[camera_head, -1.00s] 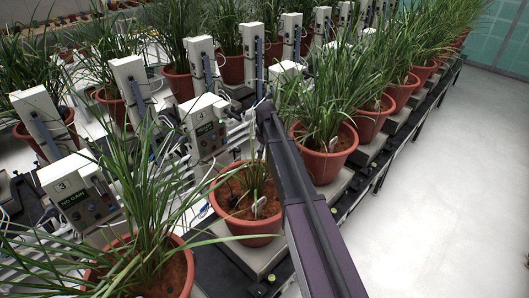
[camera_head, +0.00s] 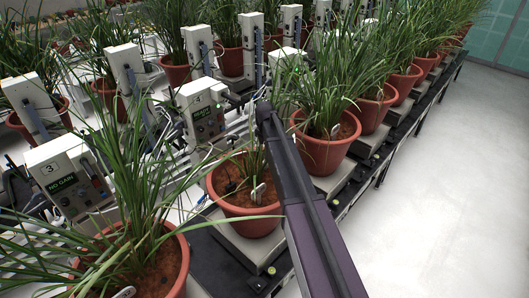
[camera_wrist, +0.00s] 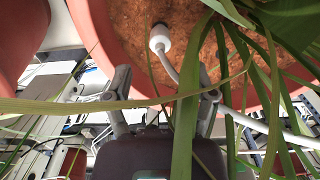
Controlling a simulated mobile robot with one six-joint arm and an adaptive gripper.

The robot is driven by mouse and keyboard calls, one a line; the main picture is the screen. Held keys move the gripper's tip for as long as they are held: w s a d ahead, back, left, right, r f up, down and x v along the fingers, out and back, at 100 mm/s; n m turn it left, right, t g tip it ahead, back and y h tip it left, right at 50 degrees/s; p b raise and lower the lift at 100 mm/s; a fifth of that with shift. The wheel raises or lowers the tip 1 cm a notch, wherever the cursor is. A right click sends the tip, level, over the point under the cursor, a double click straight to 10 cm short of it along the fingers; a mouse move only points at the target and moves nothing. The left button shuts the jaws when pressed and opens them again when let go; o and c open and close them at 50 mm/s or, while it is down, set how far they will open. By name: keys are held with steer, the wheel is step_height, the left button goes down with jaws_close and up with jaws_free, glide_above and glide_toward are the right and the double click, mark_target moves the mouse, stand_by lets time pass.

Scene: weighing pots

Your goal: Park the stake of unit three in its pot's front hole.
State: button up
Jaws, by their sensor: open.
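The unit box marked 3 (camera_head: 68,180) stands at the left in the head view, its screen reading NO GAIN. A terracotta pot with long leaves (camera_head: 178,262) stands in front of it at the bottom. In the wrist view, a white stake head (camera_wrist: 160,38) with a pale cable (camera_wrist: 186,78) stands at the soil near a pot's rim (camera_wrist: 108,50). My gripper (camera_wrist: 163,98) is open and empty below it, fingers apart, with leaves crossing in front. The stake's lower end and the front hole are not visible. I cannot tell which pot the wrist view shows.
A sparser pot (camera_head: 245,210) stands beside my arm, near another unit box (camera_head: 203,110). More leafy pots (camera_head: 322,153) line the bench to the back right. Loose leaves and cables crowd the gripper. The pale floor (camera_head: 440,200) at right is clear.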

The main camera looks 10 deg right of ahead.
mark_target(265, 161)
steer(key=shift+f+b, duration=2.65)
steer(key=shift+f, duration=0.3)
jaws_close()
